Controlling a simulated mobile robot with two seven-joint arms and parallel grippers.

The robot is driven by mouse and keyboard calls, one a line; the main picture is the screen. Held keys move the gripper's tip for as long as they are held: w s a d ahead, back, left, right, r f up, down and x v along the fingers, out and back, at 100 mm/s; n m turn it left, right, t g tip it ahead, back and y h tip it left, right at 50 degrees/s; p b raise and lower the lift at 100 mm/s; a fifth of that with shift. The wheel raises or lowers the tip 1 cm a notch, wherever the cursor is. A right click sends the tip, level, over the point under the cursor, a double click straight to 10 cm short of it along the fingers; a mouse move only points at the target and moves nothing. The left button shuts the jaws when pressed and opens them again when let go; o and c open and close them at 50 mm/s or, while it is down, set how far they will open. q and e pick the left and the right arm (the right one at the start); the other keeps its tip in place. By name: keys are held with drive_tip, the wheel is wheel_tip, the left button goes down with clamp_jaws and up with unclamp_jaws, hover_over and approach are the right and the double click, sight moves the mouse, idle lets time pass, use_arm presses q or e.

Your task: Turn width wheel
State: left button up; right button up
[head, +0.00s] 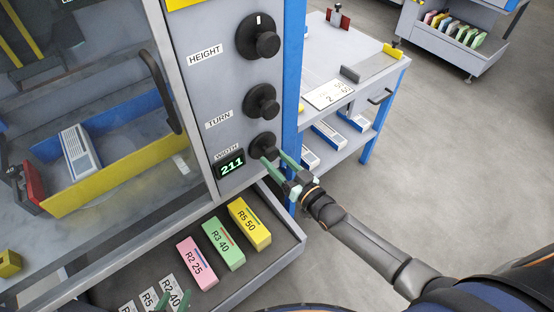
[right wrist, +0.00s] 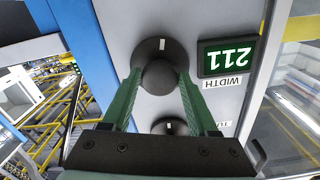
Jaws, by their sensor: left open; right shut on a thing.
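The width wheel (head: 262,147) is the lowest of three black knobs on the grey panel, beside a green display (head: 231,166) reading 211. My right gripper (head: 272,159) is shut on its knob. In the right wrist view, the green fingers lie on either side of the width wheel's knob (right wrist: 160,76), and a white mark shows at the top of its disc. The display (right wrist: 228,56) appears upside down there. My left gripper (head: 174,299) is only partly in view at the bottom edge, open, with green fingertips near the block tray.
The turn wheel (head: 262,102) and height wheel (head: 258,38) sit above. A tray (head: 287,256) of labelled coloured blocks juts out below the panel. A glass door with a dark handle (head: 160,91) is at left. A side table (head: 371,83) stands behind; floor at right is clear.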

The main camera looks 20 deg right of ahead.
drive_tip(key=shift+m, duration=0.6)
drive_tip(key=o, duration=1.4)
drive_tip(key=shift+c, duration=0.2)
drive_tip(key=shift+s, duration=0.1)
drive_tip(key=v, duration=1.2)
drive_tip(key=shift+s+p, duration=0.15)
drive_tip(key=shift+p, duration=0.25)
drive_tip(key=shift+r, duration=0.1)
drive_tip(key=s+a+f+n+g+h+p, duration=0.1)
drive_tip(key=s+f+g+h+p, duration=0.1)
drive_tip(key=s+g, duration=0.2)
drive_tip(key=s+a+f+n+g+h+p, duration=0.1)
drive_tip(key=s+a+f+g+h+p, duration=0.1)
drive_tip(key=s, duration=0.6)
drive_tip(key=shift+s+a+f+g+p, duration=0.25)
drive_tip(key=shift+g+p, duration=0.1)
drive_tip(key=shift+g, duration=0.55)
